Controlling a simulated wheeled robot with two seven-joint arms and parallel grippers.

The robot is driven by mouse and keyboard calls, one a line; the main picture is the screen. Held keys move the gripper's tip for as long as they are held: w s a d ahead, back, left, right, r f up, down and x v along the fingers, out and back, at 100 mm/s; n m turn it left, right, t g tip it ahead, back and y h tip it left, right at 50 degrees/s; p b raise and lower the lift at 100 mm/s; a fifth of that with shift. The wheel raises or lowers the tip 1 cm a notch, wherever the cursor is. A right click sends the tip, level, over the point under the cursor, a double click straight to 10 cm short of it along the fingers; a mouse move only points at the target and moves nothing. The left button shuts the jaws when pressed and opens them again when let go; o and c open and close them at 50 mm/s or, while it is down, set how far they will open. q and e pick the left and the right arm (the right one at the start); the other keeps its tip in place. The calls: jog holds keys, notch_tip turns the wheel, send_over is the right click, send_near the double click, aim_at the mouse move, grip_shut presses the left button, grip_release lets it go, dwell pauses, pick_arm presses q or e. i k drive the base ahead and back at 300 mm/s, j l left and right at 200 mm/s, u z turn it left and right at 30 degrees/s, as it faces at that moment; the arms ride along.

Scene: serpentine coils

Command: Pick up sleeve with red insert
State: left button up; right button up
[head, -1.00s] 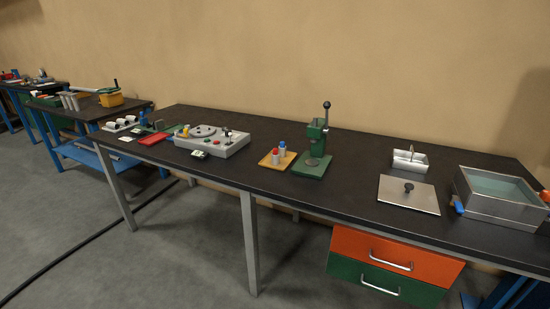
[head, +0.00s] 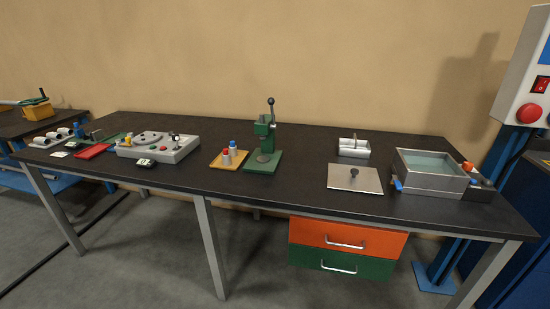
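A small grey sleeve with a red insert (head: 226,158) stands upright on a tan wooden tray (head: 216,163) on the dark workbench. A similar sleeve with a blue insert (head: 233,147) stands just behind it on the same tray. The two look very close together, and I cannot tell whether they touch. Neither of my grippers shows in the head view.
A green lever press (head: 263,140) stands right of the tray. A grey device box (head: 158,148) is to the left. A metal lid (head: 355,178), a small metal basket (head: 354,148) and a water-filled tank (head: 430,180) stand to the right. Open benchtop lies between the press and lid.

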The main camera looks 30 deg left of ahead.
aim_at(226, 159)
jog(key=j+z, duration=0.45)
jog(key=k+j+z, duration=0.15)
jog(key=j+z, duration=0.35)
jog(key=k+j+z, duration=0.2)
jog(key=j+z, duration=0.25)
